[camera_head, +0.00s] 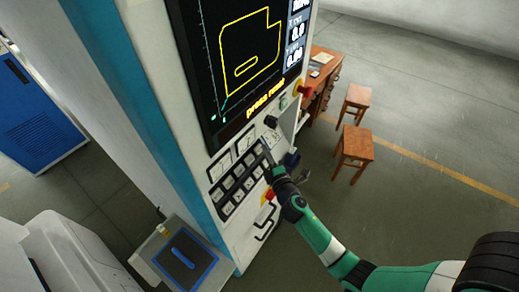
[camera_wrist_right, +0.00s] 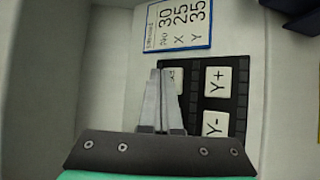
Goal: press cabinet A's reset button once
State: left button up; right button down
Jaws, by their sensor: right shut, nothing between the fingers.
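The cabinet (camera_head: 240,240) stands in the middle of the head view; no letter A is readable on it. Its dark screen (camera_head: 238,50) shows a yellow outline and the words "press reset". A black keypad (camera_head: 238,182) with several pale keys is below the screen; I cannot tell a reset label on any key. My right gripper (camera_head: 270,170) is shut and empty at the keypad's right edge. In the wrist view its fingertips (camera_wrist_right: 160,72) overlap a partly hidden key (camera_wrist_right: 176,80) beside the Y+ key (camera_wrist_right: 218,80); contact is unclear. My left gripper is out of view.
A card (camera_wrist_right: 178,25) reading No 30, X 25, Y 35 is above the keypad. A wooden desk (camera_head: 322,72) and two stools (camera_head: 354,146) stand right; floor around them is clear.

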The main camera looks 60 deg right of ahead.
dwell(0.8)
jog(key=shift+w+f+b, duration=0.25)
jog(key=shift+w+b, duration=0.15)
jog(key=shift+w+d+f+b, duration=0.1)
jog(key=shift+w+f+b, duration=0.15)
jog(key=shift+b, duration=0.15)
dwell(0.4)
dwell(0.3)
jog(key=shift+s+r+p, duration=0.25)
jog(key=shift+r+p, duration=0.15)
jog(key=shift+p, duration=0.05)
jog(key=shift+s+r, duration=0.1)
jog(key=shift+s, duration=0.3)
jog(key=shift+r+p, duration=0.1)
jog(key=shift+p, duration=0.25)
